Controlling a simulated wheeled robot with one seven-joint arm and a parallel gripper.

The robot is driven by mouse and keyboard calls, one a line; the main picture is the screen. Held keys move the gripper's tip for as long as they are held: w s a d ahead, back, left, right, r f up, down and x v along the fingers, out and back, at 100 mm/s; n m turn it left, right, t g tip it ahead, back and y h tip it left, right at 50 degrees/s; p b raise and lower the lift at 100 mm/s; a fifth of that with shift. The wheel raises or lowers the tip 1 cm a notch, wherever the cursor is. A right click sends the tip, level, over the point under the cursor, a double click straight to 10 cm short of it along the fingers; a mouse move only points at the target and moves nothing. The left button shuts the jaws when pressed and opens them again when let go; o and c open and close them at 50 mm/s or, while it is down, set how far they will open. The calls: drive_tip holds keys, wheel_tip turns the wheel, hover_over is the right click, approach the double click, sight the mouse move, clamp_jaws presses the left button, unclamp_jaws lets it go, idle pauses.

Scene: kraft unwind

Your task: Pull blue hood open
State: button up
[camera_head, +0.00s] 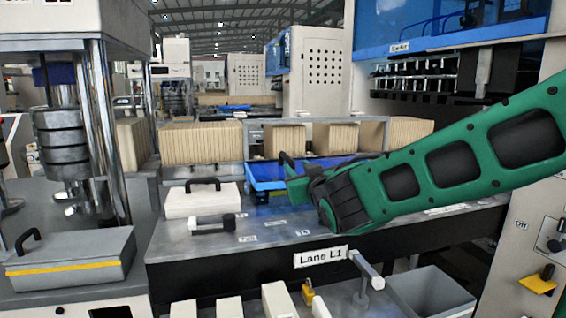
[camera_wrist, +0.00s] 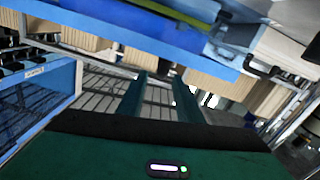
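The blue hood (camera_head: 450,28) is a blue see-through panel on the machine at the upper right of the head view. It looks lowered, with a white label near its lower edge. A blue panel with a small white label (camera_wrist: 35,72) shows at the left of the wrist view; I cannot tell for certain whether it is the same hood. My gripper (camera_head: 284,178) is over the metal bench, left of and below the hood and apart from it. In the wrist view my gripper's two green fingers (camera_wrist: 158,88) stand apart with nothing between them.
A blue tray (camera_head: 266,184) sits behind my gripper, with cardboard stacks (camera_head: 202,143) behind. A white box with a black handle (camera_head: 203,199) and a grey box (camera_head: 70,260) stand to the left. A grey bin (camera_head: 432,292) and a post (camera_head: 368,270) are in front.

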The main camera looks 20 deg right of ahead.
sight(286, 159)
drive_tip(key=shift+w+a, duration=0.25)
drive_tip(key=shift+w, duration=0.15)
drive_tip(key=w, duration=1)
drive_tip(key=shift+d, duration=0.1)
clamp_jaws()
